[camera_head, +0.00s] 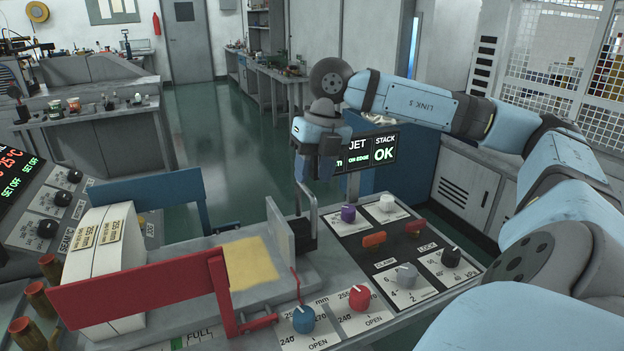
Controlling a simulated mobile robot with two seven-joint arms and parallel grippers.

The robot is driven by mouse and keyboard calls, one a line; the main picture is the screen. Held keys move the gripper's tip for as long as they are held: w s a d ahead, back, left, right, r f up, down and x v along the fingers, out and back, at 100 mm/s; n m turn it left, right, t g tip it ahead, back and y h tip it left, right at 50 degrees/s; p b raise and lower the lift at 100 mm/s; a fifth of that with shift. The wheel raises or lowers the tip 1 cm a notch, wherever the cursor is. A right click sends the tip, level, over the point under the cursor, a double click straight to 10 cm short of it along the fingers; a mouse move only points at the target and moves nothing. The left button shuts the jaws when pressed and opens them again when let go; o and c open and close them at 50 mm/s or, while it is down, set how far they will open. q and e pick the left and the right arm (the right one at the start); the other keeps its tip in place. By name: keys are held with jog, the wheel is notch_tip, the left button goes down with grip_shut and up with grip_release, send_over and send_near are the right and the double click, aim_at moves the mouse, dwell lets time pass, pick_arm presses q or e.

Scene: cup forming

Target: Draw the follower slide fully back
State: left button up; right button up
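The follower slide looks to be the upright grey plate (280,234) with a black block (303,238) behind it, standing on the grey bed right of a yellow patch. A thin dark upright handle (314,210) rises from the block. My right gripper (308,188) points down from its blue wrist, at the top of this handle. Its fingers overlap the handle in the picture, so I cannot tell whether they grip it or are open. A white stack of blanks (118,250) stands at the bed's left end, apart from the plate. My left gripper is not in view.
A red side guide (140,285) runs along the bed's near side, a blue guide (150,190) along its far side. A knob panel (400,250) lies to the right, with a display (366,152) behind it. The yellow patch (250,262) between stack and plate is clear.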

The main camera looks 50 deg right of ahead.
notch_tip(320, 180, up, 11)
jog(key=s+d+p, duration=0.1)
jog(key=d+p, duration=0.1)
jog(key=p, duration=0.1)
dwell(0.5)
